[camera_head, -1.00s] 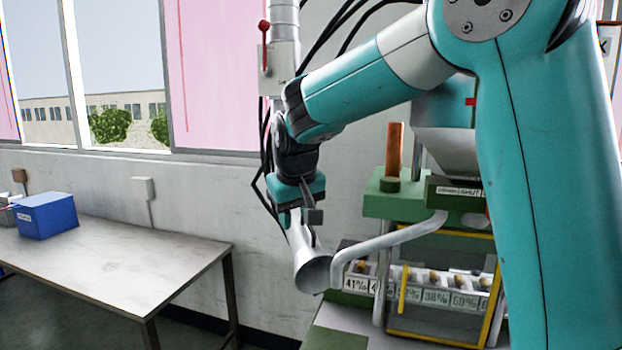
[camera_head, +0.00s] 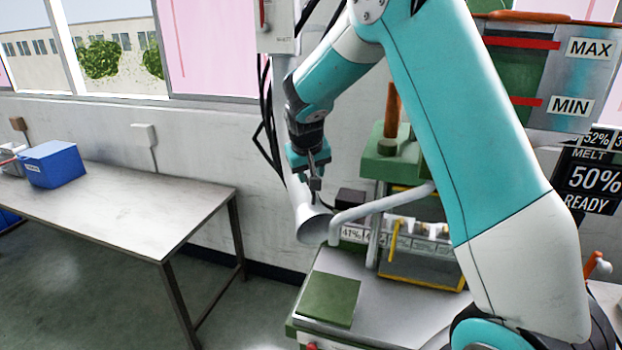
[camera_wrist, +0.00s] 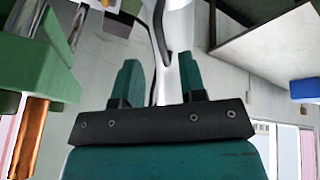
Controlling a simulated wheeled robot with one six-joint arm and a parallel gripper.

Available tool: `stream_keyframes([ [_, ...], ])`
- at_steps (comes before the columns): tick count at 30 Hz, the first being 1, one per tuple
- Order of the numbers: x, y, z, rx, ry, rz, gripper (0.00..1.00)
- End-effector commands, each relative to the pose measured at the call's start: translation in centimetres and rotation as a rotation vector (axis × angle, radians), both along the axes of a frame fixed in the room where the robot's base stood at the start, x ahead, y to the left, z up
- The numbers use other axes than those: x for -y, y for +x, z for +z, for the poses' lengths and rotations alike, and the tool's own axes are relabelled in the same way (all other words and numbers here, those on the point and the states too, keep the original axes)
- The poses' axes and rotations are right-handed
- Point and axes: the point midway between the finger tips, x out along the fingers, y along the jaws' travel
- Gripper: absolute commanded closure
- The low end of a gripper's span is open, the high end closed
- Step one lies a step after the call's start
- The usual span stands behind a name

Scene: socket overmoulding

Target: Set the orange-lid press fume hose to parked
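The grey fume hose ends in a flared hood (camera_head: 314,228) that hangs in front of the wall, beside the green press (camera_head: 390,165). A hopper with an orange lid (camera_head: 525,16) stands at the upper right. My gripper (camera_head: 315,184) points down at the hose just above the hood. In the wrist view my gripper's two fingers (camera_wrist: 160,82) stand apart, with the pale hose (camera_wrist: 178,45) showing between them. A gap shows on the left side of the hose; contact cannot be told. My arm hides part of the press.
A bent grey pipe (camera_head: 385,204) runs close to the hood's right side. Black cables (camera_head: 268,140) hang behind my gripper. A metal table (camera_head: 120,205) with a blue box (camera_head: 53,164) stands at left. The floor between table and press is clear.

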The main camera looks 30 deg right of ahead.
Motion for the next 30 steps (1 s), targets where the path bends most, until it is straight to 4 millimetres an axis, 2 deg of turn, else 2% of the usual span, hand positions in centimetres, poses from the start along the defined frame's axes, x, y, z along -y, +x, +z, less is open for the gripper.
stream_keyframes([
  [3, 0.7, 0.7, -2.0, -0.005, 0.001, -0.001, 0.62],
  [9, 1.4, 1.6, -4.4, -0.002, 0.0, -0.002, 0.62],
  [21, 1.6, 1.8, -5.1, 0.001, 0.0, 0.0, 0.62],
  [26, 1.6, 1.8, -5.1, 0.001, 0.0, 0.0, 0.99],
  [30, 1.6, 1.8, -5.1, 0.001, 0.0, 0.0, 1.0],
])
